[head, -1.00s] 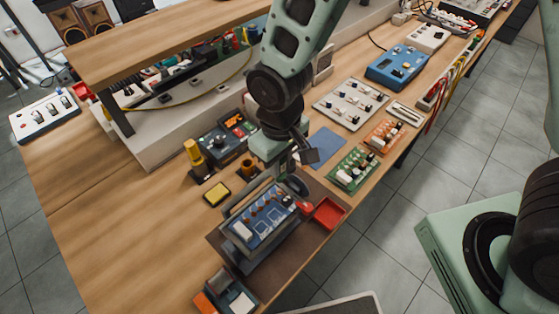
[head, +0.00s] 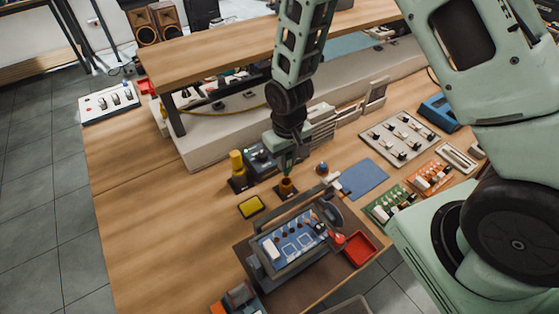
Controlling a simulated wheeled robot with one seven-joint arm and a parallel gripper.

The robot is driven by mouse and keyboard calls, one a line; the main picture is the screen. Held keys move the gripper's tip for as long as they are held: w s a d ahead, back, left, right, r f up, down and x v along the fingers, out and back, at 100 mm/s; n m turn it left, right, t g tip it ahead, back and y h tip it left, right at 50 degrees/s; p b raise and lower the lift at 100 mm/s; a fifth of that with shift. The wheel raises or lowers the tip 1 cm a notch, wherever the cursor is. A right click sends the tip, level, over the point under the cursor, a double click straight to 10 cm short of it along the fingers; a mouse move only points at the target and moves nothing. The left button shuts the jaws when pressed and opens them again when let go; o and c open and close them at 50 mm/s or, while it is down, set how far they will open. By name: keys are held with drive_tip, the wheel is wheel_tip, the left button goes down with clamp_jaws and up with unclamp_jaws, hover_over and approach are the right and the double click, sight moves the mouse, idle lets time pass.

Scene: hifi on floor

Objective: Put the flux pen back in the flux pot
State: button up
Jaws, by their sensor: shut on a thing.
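My gripper (head: 286,156) is shut on the flux pen (head: 286,171), a thin greenish piece that points down below the fingers. The flux pot (head: 286,187) is a small amber-brown pot on a dark square base, on the bench behind the board holder. The pen's lower end is right at the pot's mouth in the head view. I cannot tell whether the tip is inside the pot or just above it.
A yellow tool in a stand (head: 237,164) and a yellow sponge (head: 251,206) are left of the pot. The blue circuit board (head: 290,243) sits in a holder in front, with a red tray (head: 360,249) beside it. A raised shelf (head: 220,53) runs behind.

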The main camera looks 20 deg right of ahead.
sight(286, 175)
drive_tip(key=shift+f+b, duration=2.05)
drive_tip(key=shift+f, duration=0.75)
drive_tip(key=o, duration=1.5)
drive_tip(key=shift+r, duration=0.15)
drive_tip(key=shift+r+p, duration=2.75)
drive_tip(key=shift+r, duration=0.7)
drive_tip(key=shift+f, duration=0.1)
